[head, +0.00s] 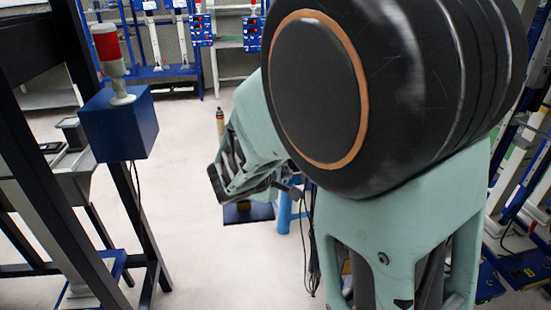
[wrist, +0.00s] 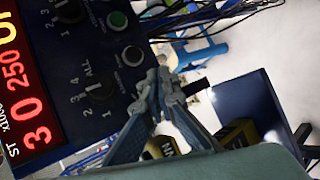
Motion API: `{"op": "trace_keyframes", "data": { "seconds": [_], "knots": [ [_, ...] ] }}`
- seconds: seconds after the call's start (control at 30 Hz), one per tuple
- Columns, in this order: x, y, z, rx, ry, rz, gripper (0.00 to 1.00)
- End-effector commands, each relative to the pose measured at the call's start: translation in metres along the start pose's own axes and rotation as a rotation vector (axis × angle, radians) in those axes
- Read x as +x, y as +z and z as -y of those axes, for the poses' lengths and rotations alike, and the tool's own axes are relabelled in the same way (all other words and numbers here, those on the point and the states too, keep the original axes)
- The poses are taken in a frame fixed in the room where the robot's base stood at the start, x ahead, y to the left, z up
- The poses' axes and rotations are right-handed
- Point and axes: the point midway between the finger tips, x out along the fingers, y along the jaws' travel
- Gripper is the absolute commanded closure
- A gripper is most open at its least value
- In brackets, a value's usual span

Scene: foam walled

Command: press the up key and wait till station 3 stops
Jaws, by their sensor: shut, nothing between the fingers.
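In the wrist view a dark control panel (wrist: 62,100) fills the left side, tilted in the picture. The key labels are too small to read surely. My gripper (wrist: 161,75) is shut and empty, its tips just right of the dark button. I cannot tell whether they touch the panel.
In the head view, a blue box (head: 118,125) with a red-topped signal lamp (head: 107,45) stands left on a dark frame. My arm covers much of the centre and right. Pale floor (head: 185,200) is open between. Blue racks (head: 165,72) stand behind.

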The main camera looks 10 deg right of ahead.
Motion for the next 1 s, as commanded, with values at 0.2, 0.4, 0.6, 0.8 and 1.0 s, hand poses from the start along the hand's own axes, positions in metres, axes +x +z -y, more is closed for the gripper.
{"op": "trace_keyframes", "data": {
  "seconds": [0.2, 0.4, 0.6, 0.8, 1.0],
  "knots": [
    [-0.015, 0.011, 0.013, 0.002, 0.000, -0.002, 1.00],
    [-0.028, 0.020, 0.021, 0.000, 0.000, -0.002, 1.00],
    [-0.031, 0.023, 0.023, -0.001, 0.000, 0.000, 1.00],
    [-0.031, 0.022, 0.023, -0.001, 0.000, 0.000, 1.00],
    [-0.031, 0.022, 0.023, 0.000, 0.000, 0.000, 1.00]
  ]
}}
